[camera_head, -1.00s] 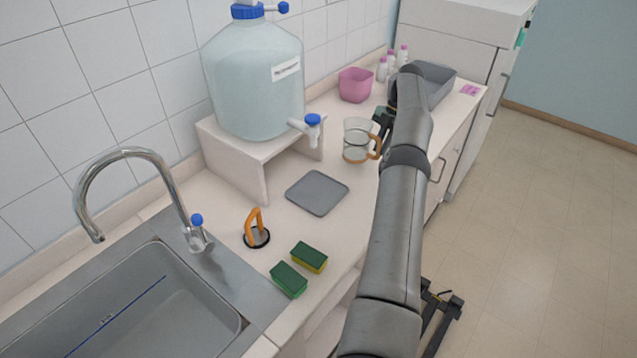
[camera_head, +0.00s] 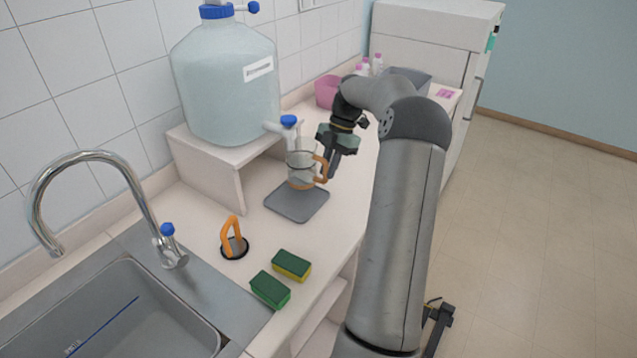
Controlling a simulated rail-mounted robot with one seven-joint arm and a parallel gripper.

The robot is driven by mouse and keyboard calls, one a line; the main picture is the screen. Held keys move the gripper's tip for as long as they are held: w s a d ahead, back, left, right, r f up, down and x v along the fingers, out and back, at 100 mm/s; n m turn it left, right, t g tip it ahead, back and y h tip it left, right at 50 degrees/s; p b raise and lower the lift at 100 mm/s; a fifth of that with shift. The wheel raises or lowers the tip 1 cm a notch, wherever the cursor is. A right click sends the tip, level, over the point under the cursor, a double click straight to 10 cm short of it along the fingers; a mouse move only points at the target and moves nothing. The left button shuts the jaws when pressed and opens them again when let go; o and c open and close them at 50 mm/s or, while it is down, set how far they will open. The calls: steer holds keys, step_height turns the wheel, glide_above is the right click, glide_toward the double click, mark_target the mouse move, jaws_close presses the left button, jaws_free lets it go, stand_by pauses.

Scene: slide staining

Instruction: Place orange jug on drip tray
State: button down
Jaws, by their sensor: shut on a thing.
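The orange jug (camera_head: 300,168) is a clear jug with an orange handle and orange base rim. It is upright over the back part of the grey drip tray (camera_head: 292,207); I cannot tell whether its base touches the tray. My gripper (camera_head: 328,172) is at the jug's right side, shut on its handle. The drip tray lies flat on the counter in front of the white stand. The jug hides the tray's back part.
A large water carboy (camera_head: 228,85) stands on a white stand (camera_head: 212,175), its blue-capped tap (camera_head: 285,127) close above the jug. An orange-handled tool (camera_head: 233,238), two sponges (camera_head: 291,265) and a sink (camera_head: 130,310) are nearer. A pink bin (camera_head: 327,92) and grey tub (camera_head: 412,78) stand behind.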

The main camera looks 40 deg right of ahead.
steer(key=shift+s+a+f+p, duration=0.2)
steer(key=shift+a+f+p, duration=0.5)
steer(key=shift+a+f, duration=1.2)
steer(key=c, duration=1.4)
jaws_free()
steer(key=b+v, duration=0.1)
steer(key=v, duration=1.1)
steer(key=shift+r+b, duration=0.1)
steer(key=shift+b, duration=0.25)
